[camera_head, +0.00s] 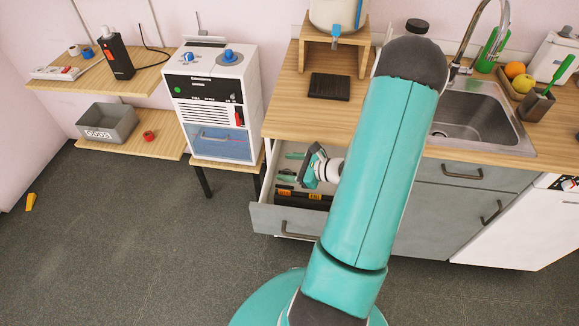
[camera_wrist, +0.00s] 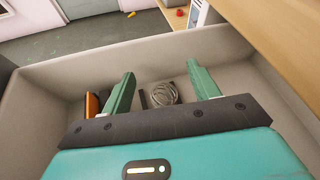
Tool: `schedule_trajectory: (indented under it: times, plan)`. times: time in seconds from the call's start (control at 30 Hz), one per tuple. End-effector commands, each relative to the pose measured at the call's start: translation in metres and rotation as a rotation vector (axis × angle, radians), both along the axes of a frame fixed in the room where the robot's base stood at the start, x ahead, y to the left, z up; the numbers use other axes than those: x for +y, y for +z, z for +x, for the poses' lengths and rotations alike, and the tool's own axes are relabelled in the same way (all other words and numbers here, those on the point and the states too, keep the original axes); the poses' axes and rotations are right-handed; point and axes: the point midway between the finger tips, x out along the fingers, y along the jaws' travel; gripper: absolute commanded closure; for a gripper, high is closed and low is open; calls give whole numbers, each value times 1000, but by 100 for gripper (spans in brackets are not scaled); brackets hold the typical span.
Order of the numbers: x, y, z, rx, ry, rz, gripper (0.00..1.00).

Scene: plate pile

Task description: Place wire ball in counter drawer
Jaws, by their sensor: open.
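The counter drawer (camera_head: 283,218) is pulled open under the wooden counter, and its pale walls (camera_wrist: 45,95) surround the wrist view. The wire ball (camera_wrist: 164,93), a round coil of grey wire, shows inside the drawer, beyond and between my fingertips in the picture. I cannot tell exactly what it rests on; a dark square piece lies beside it. My gripper (camera_head: 305,167) is over the open drawer in the head view. In the wrist view my gripper (camera_wrist: 160,78) has its two green fingers spread wide, with nothing held between them.
Orange and black items (camera_head: 285,192) lie in the drawer. The counter edge (camera_wrist: 270,35) runs close on the right in the wrist view. A white machine (camera_head: 212,100) stands left of the drawer. A sink (camera_head: 480,115) is to the right. Open floor (camera_head: 130,240) lies at the left.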

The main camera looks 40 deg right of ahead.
Motion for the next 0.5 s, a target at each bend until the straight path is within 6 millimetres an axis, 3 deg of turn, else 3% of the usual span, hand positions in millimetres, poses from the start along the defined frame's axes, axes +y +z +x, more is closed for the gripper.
schedule_trajectory:
  times: [0.2,0.5]
  plan:
    - [-2,15,-3,-1,-1,-4,40]
    - [-25,38,-60,0,-3,-3,40]
